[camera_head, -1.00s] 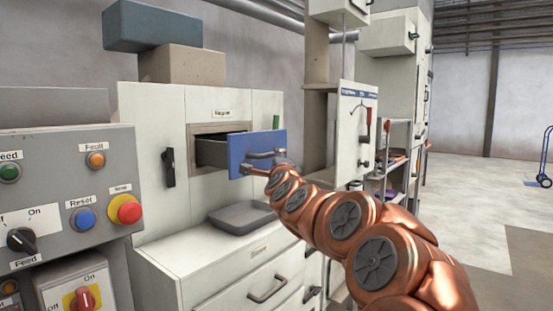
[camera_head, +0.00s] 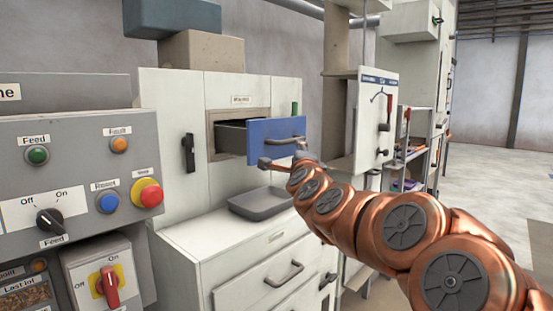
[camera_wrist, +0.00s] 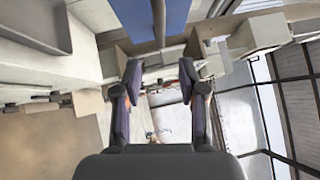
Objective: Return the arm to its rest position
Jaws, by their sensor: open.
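My copper arm reaches in from the lower right of the head view. My gripper (camera_head: 284,163) is by the front of the pulled-out blue drawer (camera_head: 262,138), just below its grey handle (camera_head: 287,141). In the wrist view my gripper (camera_wrist: 159,75) has its two dark fingers spread apart with nothing held between them. The blue drawer front (camera_wrist: 132,18) and its handle (camera_wrist: 159,22) show at the top of that view, past the fingertips. The exact gap between fingers and handle is hard to tell.
A grey tray (camera_head: 260,203) sits on the cabinet ledge below the drawer. A control panel (camera_head: 75,165) with buttons fills the left. A white lever panel (camera_head: 374,120) and shelves stand behind the arm. Open floor (camera_head: 490,180) lies to the right.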

